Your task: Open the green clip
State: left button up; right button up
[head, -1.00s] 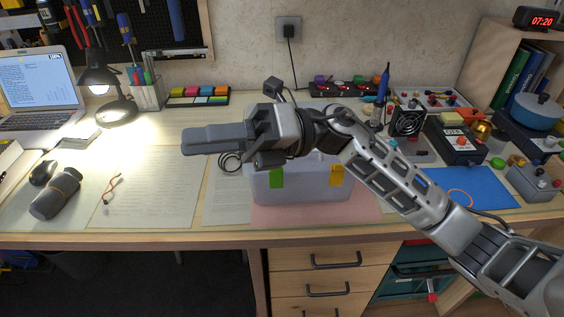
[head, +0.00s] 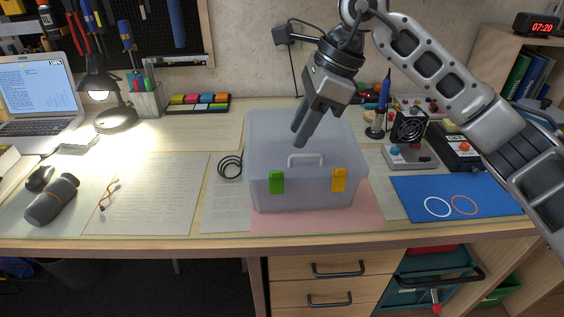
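A translucent pale box (head: 320,195) with a lid and a white handle (head: 306,160) stands on the desk. The green clip (head: 277,182) is on the left of its front face, and it looks closed against the box. A yellow clip (head: 339,180) sits on the right of the same face. My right gripper (head: 299,136) hangs above the lid, behind and above the green clip, pointing down and left. Its fingers look together with nothing between them. It touches neither clip. My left gripper is not in view.
The box stands partly on a pink sheet (head: 320,222). A black cable coil (head: 230,166) lies left of it. A blue mat (head: 460,195) with rings and several devices are to the right. A lamp (head: 115,115) and laptop (head: 40,95) are at the left.

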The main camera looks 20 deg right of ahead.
aim_at(278, 171)
jog(key=x, duration=0.8)
jog(key=shift+a+f, duration=0.2)
jog(key=shift+f, duration=0.1)
grip_shut()
